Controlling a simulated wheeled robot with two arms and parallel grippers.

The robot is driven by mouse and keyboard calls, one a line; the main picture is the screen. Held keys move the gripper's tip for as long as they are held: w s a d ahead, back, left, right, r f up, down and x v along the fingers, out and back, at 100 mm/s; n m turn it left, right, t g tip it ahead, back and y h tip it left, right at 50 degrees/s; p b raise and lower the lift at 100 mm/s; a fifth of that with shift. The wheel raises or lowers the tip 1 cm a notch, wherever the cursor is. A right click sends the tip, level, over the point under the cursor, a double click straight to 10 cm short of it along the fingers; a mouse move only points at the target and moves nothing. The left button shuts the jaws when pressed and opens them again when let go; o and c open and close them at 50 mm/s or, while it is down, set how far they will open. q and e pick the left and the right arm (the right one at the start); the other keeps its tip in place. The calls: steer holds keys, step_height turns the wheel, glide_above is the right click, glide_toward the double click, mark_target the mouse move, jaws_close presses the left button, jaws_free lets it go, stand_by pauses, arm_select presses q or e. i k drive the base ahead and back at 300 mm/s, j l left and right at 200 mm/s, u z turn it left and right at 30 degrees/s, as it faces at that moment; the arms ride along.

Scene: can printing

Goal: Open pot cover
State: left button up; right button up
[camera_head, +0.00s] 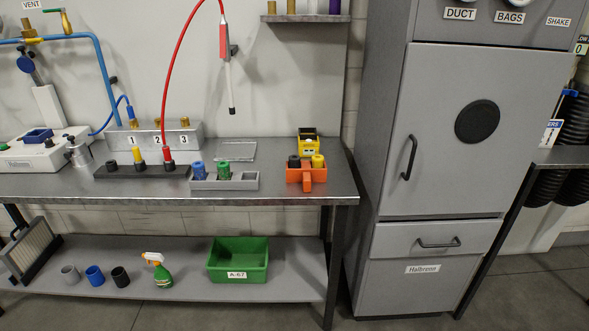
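A small silvery metal pot (78,154) stands at the left of the grey workbench (300,182), beside the white machine base. A small knob-like part shows at its top. It is too small to tell clearly whether its cover is on or how it is fastened. Neither my left nor my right gripper is in view.
A white machine (35,155) stands left of the pot. A black holder (120,171), a grey tray (240,182) with blue and green cylinders, and an orange holder (307,177) occupy the bench. A red hose (176,75) hangs above. A grey cabinet (450,120) stands right.

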mark_target(79, 148)
steer(key=u, duration=1.25)
steer(key=i+j, duration=0.15)
steer(key=i, duration=0.4)
steer(key=i+j, duration=0.1)
steer(key=i, duration=0.5)
steer(key=i+j, duration=0.15)
steer(key=i, duration=0.4)
steer(key=i+j, duration=0.1)
steer(key=i, duration=0.45)
steer(key=i+l, duration=0.4)
